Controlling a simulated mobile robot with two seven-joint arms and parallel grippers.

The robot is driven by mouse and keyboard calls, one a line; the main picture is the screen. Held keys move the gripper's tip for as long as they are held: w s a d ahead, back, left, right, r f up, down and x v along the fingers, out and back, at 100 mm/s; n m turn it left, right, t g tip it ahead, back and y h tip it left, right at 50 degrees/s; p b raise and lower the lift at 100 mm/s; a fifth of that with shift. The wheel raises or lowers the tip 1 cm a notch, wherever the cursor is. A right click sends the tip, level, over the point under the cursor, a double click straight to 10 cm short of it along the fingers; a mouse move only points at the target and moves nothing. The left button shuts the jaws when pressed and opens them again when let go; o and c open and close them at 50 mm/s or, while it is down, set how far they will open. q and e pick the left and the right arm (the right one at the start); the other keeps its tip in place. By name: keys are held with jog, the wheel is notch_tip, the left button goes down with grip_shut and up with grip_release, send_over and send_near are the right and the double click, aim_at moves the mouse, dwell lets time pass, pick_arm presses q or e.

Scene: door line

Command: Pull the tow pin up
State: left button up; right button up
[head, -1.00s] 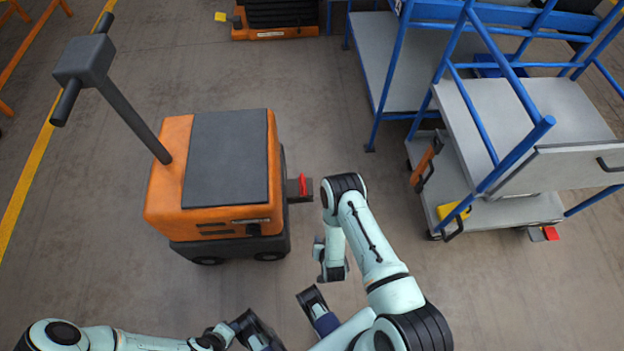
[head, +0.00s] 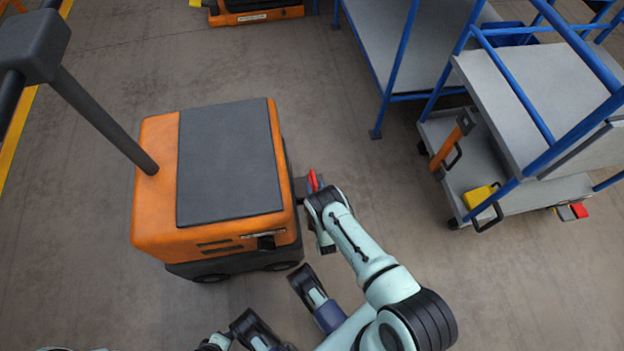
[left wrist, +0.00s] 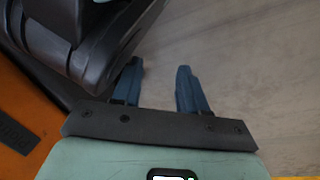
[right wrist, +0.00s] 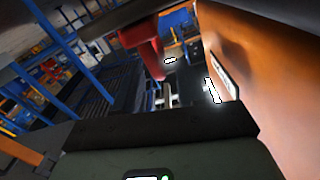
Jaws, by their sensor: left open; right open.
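The red tow pin (head: 313,180) stands at the dark hitch (head: 299,187) on the right side of the orange tugger (head: 158,208). My right gripper (head: 322,240) is just below the pin in the head view, partly hidden under its own arm; its fingertips are hidden there. In the right wrist view the red pin (right wrist: 148,50) shows large ahead of the open gripper (right wrist: 185,92), and I see no grip on it. My left gripper (left wrist: 158,78) is open and empty above bare floor.
The tugger's grey handle (head: 105,120) rises at the left. A grey cart (head: 520,75) with blue rails and a yellow-handled part (head: 480,197) stands at the right. Another orange vehicle (head: 255,12) is at the back.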

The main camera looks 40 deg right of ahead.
aim_at(312, 178)
pick_arm(q)
jog(key=shift+s+a+f+g+b, duration=0.1)
jog(key=shift+s+f+g+b, duration=0.2)
jog(key=shift+s+f, duration=0.3)
jog(key=shift+s+a+f+g+b, duration=0.1)
jog(key=shift+s+f+g+b, duration=0.25)
jog(key=shift+s, duration=0.4)
pick_arm(e)
jog(key=shift+x, duration=2.1)
